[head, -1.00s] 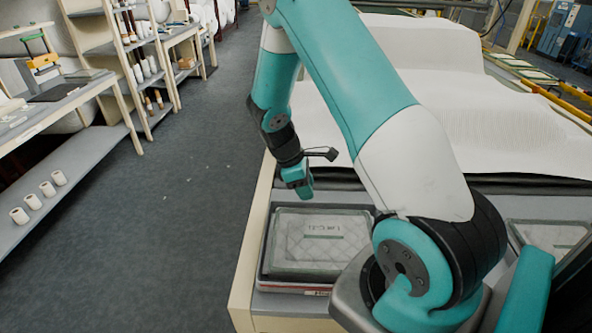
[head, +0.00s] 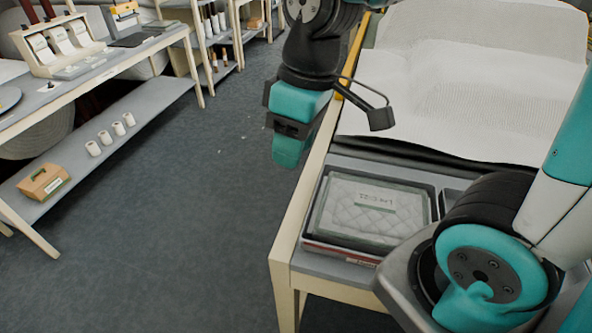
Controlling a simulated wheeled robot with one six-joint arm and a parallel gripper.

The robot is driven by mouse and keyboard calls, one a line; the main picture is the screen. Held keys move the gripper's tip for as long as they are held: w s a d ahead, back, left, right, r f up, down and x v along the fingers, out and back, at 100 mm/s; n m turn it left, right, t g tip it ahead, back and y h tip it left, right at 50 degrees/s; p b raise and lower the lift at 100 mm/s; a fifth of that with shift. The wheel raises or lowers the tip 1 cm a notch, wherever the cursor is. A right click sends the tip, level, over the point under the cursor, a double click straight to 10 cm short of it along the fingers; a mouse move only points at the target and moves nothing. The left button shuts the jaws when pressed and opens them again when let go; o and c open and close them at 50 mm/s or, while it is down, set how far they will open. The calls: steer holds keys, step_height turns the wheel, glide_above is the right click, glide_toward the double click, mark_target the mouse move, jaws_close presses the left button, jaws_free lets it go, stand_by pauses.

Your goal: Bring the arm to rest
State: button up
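My gripper (head: 288,150) is at the upper middle of the head view, over the aisle floor just left of the table's edge. It points down and appears to hold nothing. Its fingers overlap from this side, so I cannot tell whether they are apart or together. A small camera on a bracket sticks out to its right. My arm's upper links run out of the picture at the top and right. My arm's shoulder is at the lower right, beside the table (head: 283,272).
A grey tray (head: 318,243) with a quilted, labelled pack (head: 370,210) sits on the table's front. White wadding (head: 455,100) lies behind it. At left, a bench (head: 150,105) bears small rolls (head: 118,128) and a brown box (head: 43,182) on its lower shelf. The aisle floor (head: 190,240) is clear.

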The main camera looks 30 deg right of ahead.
steer(key=s+a+f+y+b, duration=0.1)
steer(key=s+a+y+b, duration=0.1)
steer(key=s+a+b, duration=0.2)
steer(key=s+a, duration=0.1)
steer(key=s, duration=0.2)
steer(key=shift+s+f, duration=0.4)
stand_by(0.6)
